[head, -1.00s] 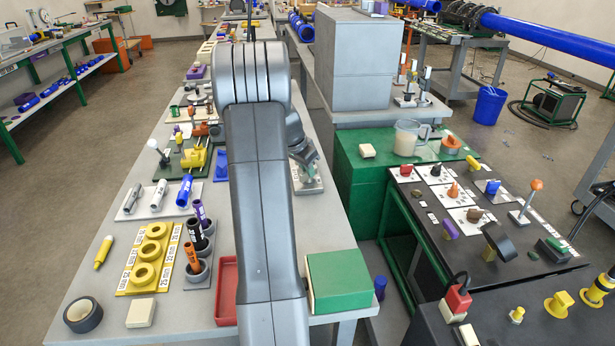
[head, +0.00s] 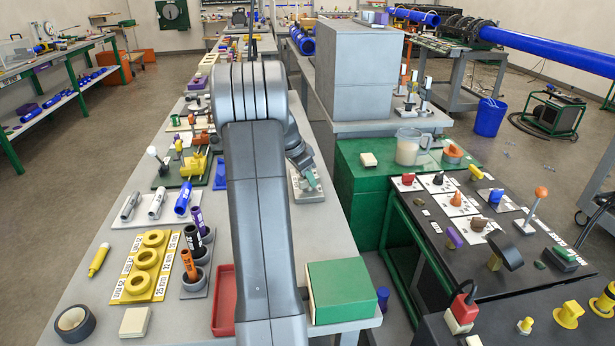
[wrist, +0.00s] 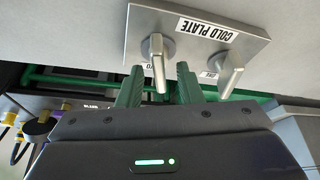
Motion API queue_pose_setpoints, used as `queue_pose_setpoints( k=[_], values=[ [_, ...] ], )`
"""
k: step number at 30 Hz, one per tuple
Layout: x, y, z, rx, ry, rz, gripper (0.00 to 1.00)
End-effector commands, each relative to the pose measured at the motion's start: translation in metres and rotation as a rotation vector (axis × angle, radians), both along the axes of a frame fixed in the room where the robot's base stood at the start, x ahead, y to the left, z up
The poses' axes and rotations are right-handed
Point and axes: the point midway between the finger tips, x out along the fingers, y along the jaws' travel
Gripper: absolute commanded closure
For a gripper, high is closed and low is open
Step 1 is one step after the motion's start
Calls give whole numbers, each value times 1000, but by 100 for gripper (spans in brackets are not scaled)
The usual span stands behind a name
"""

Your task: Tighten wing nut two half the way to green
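The cold plate (wrist: 215,45) is a grey block lettered COLD PLATE, with two metal wing nuts. The left wing nut (wrist: 158,62) has its wing pointing down the picture, between my gripper's two green fingers (wrist: 158,85), with gaps on both sides. The label beside it is mostly hidden, so I cannot read its number. The right wing nut (wrist: 230,75) is tilted and outside the fingers, beside a small label. No green mark shows on the plate. In the head view my gripper (head: 308,178) is over the plate (head: 306,194) at the bench's right side, partly behind my arm.
A green box (head: 342,290) and a red tray (head: 224,300) stand near the bench's front. A yellow ring board (head: 147,265) and pipe pieces lie left. A tall grey cabinet (head: 360,70) stands behind right. A black control panel (head: 480,225) is to the right.

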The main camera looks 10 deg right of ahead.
Motion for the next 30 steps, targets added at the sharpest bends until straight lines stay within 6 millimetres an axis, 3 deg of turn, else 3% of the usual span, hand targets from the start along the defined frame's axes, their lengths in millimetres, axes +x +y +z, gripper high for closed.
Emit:
queue_pose_setpoints(
  k=[5, 8, 21, 30],
  values=[
    [0, 3, 6, 0, -1, 0, 67],
    [-2, 8, 20, 0, -4, 2, 67],
    [-14, 42, 106, 1, -3, 1, 67],
    [-17, 50, 127, 0, -1, 1, 67]
  ],
)
